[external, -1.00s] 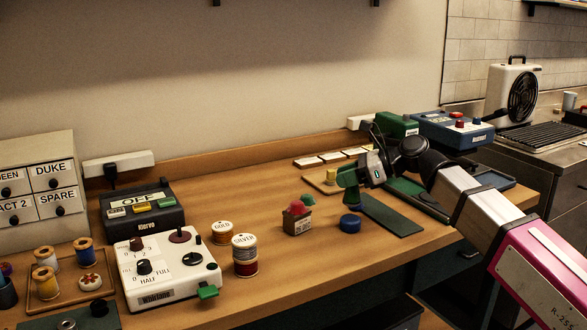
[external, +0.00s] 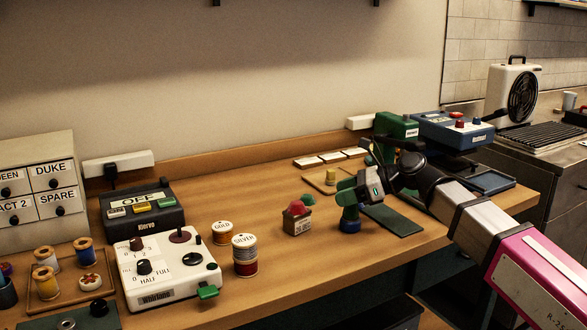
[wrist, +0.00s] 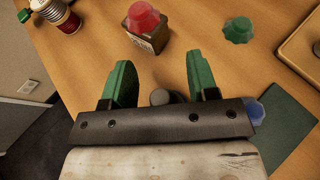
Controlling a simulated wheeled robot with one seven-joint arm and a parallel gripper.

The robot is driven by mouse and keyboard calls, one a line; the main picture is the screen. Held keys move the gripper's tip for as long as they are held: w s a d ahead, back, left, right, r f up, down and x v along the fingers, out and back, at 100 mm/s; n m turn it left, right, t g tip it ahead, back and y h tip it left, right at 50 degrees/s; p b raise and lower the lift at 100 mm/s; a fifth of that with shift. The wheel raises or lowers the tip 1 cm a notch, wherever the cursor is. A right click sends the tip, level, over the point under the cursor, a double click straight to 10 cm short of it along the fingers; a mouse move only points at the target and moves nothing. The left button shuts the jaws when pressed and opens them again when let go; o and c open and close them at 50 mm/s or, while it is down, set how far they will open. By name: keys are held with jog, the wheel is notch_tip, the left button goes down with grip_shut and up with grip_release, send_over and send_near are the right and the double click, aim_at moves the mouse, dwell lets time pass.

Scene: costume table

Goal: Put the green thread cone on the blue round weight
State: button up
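A small green piece, the likely thread cone (wrist: 238,30), stands on the table at the upper right of the wrist view. In the external view it shows partly hidden behind a box (external: 297,226) topped with a red piece. The blue round weight (external: 350,226) is on the table just below my gripper (external: 347,199). In the wrist view the weight (wrist: 257,112) is partly hidden by the hand, right of the right finger. My green fingers are apart. A small dark grey cylinder (wrist: 160,97) shows between their bases, not clearly gripped; I cannot tell what it is.
A dark green mat (external: 397,221) lies right of the weight. A wooden tray (external: 322,181) is behind. Labelled thread spools (external: 244,268) and a white control box (external: 150,284) stand to the left. Bare table lies between the spools and the box.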

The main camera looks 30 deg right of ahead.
jog(key=shift+r, duration=0.1)
jog(key=shift+s+d+r, duration=0.15)
jog(key=shift+d, duration=0.1)
jog(key=v, duration=1.1)
